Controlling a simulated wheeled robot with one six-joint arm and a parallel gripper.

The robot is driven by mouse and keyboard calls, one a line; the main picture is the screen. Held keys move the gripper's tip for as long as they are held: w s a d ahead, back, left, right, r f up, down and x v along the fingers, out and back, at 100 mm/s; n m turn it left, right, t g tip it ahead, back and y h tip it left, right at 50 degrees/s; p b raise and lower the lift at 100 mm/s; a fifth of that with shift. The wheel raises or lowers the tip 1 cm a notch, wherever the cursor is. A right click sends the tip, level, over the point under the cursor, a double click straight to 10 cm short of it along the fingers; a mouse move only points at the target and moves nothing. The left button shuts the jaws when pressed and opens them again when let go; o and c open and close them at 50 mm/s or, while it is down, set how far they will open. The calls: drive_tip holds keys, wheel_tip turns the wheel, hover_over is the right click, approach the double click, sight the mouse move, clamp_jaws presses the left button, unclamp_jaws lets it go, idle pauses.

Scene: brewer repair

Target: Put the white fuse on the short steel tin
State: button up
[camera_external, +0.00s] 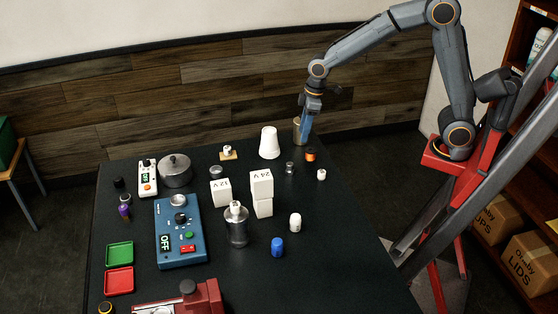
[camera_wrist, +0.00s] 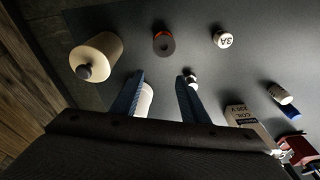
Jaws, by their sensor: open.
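A small white cylinder marked 3A, which looks like the white fuse (camera_external: 321,174), stands near the table's right edge; it also shows in the wrist view (camera_wrist: 222,39). A low grey metal cylinder (camera_external: 216,172), possibly the short steel tin, sits left of the white cone; I cannot be sure which metal item is meant. My gripper (camera_external: 305,138) points down over the back right of the table, beside a tan can (camera_external: 297,128). In the wrist view its blue fingers (camera_wrist: 162,80) are apart with nothing held between them.
An orange-black spool (camera_external: 310,154), a small metal piece (camera_external: 289,168) and a white cone (camera_external: 269,142) stand near my gripper. White boxes (camera_external: 262,185), a steel bottle (camera_external: 236,230) and a blue control box (camera_external: 180,235) fill the middle. The front right is clear.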

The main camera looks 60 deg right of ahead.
drive_tip(key=s+d+f+m, duration=0.3)
drive_tip(key=s+d+f, duration=0.1)
drive_tip(key=s+d, duration=0.4)
drive_tip(key=s+d+f+m+h, duration=0.1)
drive_tip(key=s+d+f+m, duration=0.2)
drive_tip(key=s+d, duration=0.6)
drive_tip(key=shift+s+d+f, duration=0.15)
drive_tip(key=shift+d+f, duration=0.05)
drive_tip(key=shift+f, duration=0.5)
